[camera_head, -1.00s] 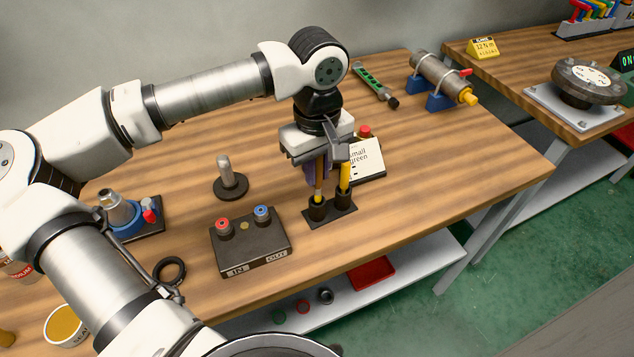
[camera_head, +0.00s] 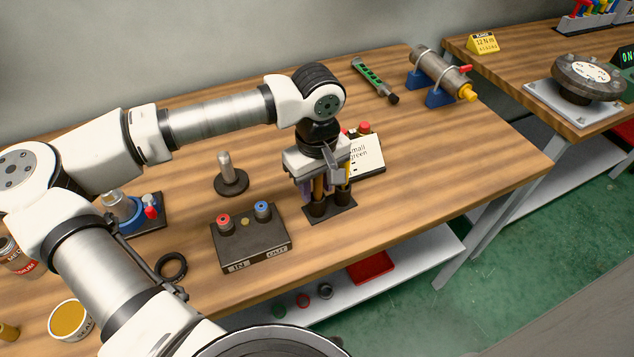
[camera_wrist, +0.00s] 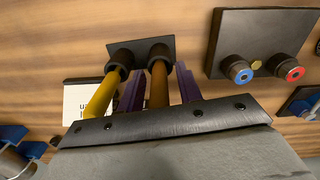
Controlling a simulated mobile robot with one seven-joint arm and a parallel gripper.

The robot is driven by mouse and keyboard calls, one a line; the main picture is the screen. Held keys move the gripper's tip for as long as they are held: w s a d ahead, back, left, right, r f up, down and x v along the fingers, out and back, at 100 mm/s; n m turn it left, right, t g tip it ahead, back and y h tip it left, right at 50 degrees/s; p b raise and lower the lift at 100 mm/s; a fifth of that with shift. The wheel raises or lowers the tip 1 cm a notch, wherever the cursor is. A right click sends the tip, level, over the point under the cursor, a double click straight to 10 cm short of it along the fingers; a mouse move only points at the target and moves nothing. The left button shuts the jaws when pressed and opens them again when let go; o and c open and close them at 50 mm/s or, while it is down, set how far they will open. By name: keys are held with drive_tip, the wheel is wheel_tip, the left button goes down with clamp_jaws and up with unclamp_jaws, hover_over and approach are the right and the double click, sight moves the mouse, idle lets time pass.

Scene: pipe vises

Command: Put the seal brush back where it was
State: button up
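The seal brush (camera_head: 318,185), with a brown wooden handle, stands upright in the left cup of a small black two-cup holder (camera_head: 342,208). Its bristles are hidden in the cup. It also shows in the wrist view (camera_wrist: 159,85). My gripper (camera_head: 318,190) is lowered over it. In the wrist view, my two purple fingers (camera_wrist: 160,80) stand on either side of the handle, with narrow gaps, so it looks open. A yellow-handled tool (camera_wrist: 101,96) stands in the other cup, outside my fingers.
A white card stand (camera_head: 367,155) is close behind the holder. A dark block (camera_head: 250,243) with red and blue ports lies to the left, and a grey post (camera_head: 226,168) on a black base stands behind it. The table right of the holder is clear.

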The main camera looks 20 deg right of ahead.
drive_tip(key=shift+r, duration=0.15)
wheel_tip(320, 180, up, 12)
drive_tip(key=shift+f+b, duration=0.1)
drive_tip(key=shift+b, duration=1.15)
